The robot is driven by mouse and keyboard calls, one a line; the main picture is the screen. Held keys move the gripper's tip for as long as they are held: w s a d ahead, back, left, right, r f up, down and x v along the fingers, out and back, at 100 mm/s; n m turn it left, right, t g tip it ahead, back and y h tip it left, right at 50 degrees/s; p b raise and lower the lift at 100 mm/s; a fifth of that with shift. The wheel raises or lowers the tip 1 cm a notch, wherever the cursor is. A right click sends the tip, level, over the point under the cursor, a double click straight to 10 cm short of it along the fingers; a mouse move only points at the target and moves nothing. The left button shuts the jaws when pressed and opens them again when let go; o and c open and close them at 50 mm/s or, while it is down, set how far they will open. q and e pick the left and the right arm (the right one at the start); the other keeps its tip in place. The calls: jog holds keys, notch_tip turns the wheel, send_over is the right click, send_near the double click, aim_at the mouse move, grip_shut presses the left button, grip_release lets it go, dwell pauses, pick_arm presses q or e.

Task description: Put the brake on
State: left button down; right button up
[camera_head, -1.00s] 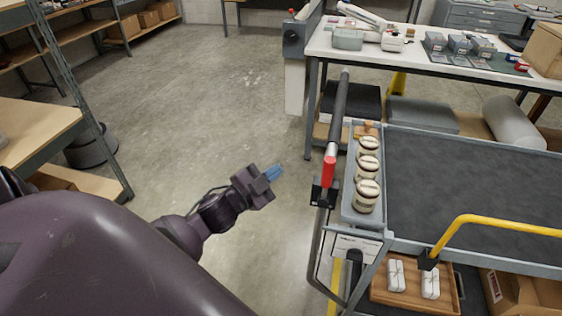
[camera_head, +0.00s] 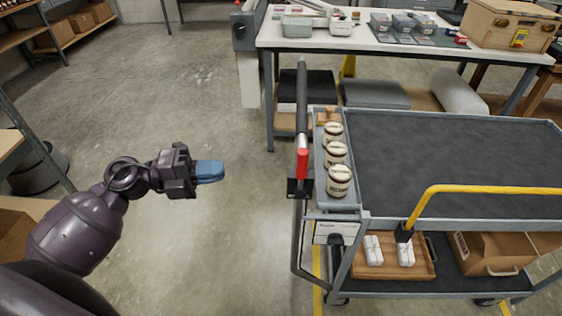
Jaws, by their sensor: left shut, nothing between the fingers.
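A grey cart (camera_head: 460,205) with a dark top mat stands at the right. Its upright push handle (camera_head: 302,100) is on the cart's left end, with a red grip piece (camera_head: 302,163) on a black bracket (camera_head: 300,187). I cannot tell for sure which part is the brake; a yellow bent bar (camera_head: 480,189) with a black foot also shows at the cart's front. My left gripper (camera_head: 210,171) has blue fingertips, is shut and empty, and is over open floor to the left of the red piece, apart from it. My right gripper is not in view.
Several lidded jars (camera_head: 338,180) stand in a side tray by the handle. The lower shelf holds a wooden tray (camera_head: 385,270) and a cardboard box (camera_head: 490,252). A white worktable (camera_head: 350,42) stands behind. Shelving is at the left; the floor between is clear.

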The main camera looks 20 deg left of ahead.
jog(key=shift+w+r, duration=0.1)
pick_arm(q)
jog(key=p, duration=0.2)
send_near(301, 173)
jog(key=w+d+r, duration=0.2)
jog(key=w+d, duration=0.2)
jog(key=d, duration=0.2)
jog(key=shift+a, duration=0.2)
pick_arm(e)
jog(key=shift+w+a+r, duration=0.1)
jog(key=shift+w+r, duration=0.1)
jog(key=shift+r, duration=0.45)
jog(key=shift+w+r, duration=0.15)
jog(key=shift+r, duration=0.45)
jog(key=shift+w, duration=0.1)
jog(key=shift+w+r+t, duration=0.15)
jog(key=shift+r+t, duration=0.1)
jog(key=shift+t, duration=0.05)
